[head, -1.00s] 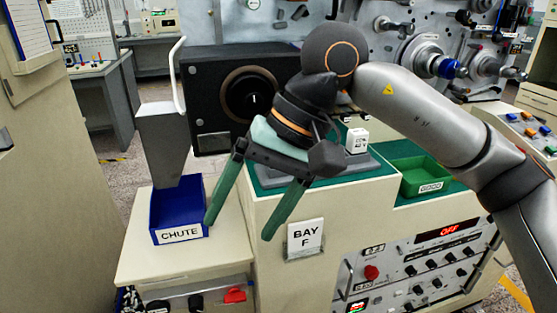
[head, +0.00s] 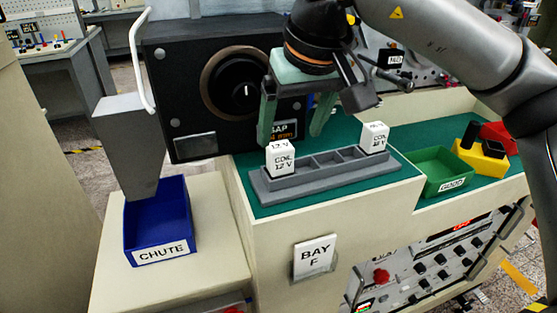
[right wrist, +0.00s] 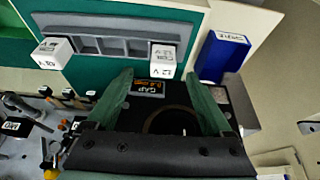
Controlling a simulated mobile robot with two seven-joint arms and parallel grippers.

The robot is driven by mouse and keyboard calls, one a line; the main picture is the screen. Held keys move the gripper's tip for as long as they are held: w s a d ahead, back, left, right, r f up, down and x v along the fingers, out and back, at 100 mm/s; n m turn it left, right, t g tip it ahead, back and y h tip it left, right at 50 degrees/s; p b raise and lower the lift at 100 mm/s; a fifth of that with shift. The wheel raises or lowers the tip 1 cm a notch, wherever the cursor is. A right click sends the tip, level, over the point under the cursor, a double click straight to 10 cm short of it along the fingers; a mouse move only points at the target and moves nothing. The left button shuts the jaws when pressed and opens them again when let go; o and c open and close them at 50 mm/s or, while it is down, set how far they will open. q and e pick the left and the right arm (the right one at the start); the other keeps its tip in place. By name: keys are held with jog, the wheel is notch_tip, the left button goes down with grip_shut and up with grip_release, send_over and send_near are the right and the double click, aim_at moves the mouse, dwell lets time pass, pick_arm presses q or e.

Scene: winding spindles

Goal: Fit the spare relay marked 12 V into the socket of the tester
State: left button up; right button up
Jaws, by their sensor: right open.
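A white relay (head: 281,158) marked COIL 12 V stands upright at the left end of a grey rack (head: 325,178). A second white relay (head: 374,138) stands at the right end; its small print is hard to read, perhaps also 12 V. The slots between them look empty. Both relays also show in the right wrist view, one at left (right wrist: 52,53) and one at right (right wrist: 162,61). My right gripper (head: 291,136) is open and empty, fingers pointing down, by the left relay and in front of the black box. A tester socket cannot be made out. My left gripper is out of view.
A black box (head: 185,95) with a big dial and a GAP display (head: 285,129) stands behind the rack. A blue CHUTE bin (head: 160,225) is at left, a green GOOD bin (head: 437,168) at right.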

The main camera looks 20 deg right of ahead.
aim_at(282, 148)
jog(key=x, duration=0.8)
jog(key=shift+w+a, duration=0.25)
jog(key=shift+a, duration=0.05)
grip_shut()
dwell(0.3)
